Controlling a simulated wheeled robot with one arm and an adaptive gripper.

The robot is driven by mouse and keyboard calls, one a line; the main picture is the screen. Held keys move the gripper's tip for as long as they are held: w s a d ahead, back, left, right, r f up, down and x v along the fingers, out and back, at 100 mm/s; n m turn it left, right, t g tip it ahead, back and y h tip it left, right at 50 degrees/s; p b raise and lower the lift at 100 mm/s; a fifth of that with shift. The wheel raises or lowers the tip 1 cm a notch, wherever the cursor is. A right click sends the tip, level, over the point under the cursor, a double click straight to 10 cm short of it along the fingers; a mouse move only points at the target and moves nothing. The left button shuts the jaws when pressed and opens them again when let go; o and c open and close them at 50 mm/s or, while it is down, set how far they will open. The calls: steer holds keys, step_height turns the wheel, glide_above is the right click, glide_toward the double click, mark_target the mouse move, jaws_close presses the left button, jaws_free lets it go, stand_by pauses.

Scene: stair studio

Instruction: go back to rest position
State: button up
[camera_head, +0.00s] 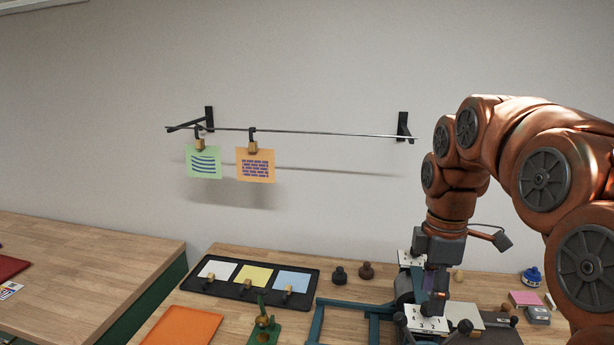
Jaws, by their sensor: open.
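My arm comes in from the right and bends down over the table. My gripper (436,290) points down above a small press-like device with white numbered plates (428,318) at the right of the wooden table (345,268). I see nothing held in it. Its fingertips are small and partly merge with the dark parts around them, so I cannot tell whether they touch the device.
A wall rail (320,133) holds a green card (204,163) and an orange card (255,165) on clips. A black tray (232,289) carries white, yellow and blue sheets. An orange sheet (183,326), dark knobs and a blue bottle (532,276) lie around. Space above the table's left is clear.

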steer(key=s+a+f+m, duration=0.1)
steer(key=s+f+m, duration=0.3)
steer(key=s, duration=0.4)
steer(key=s+a+f+m, duration=0.1)
steer(key=s+f+m, duration=0.3)
steer(key=s, duration=0.5)
steer(key=s+a+f+m+g, duration=0.1)
steer(key=s+f+m, duration=0.4)
steer(key=s+m, duration=0.2)
steer(key=shift+s+a+m, duration=0.4)
steer(key=shift+s, duration=0.5)
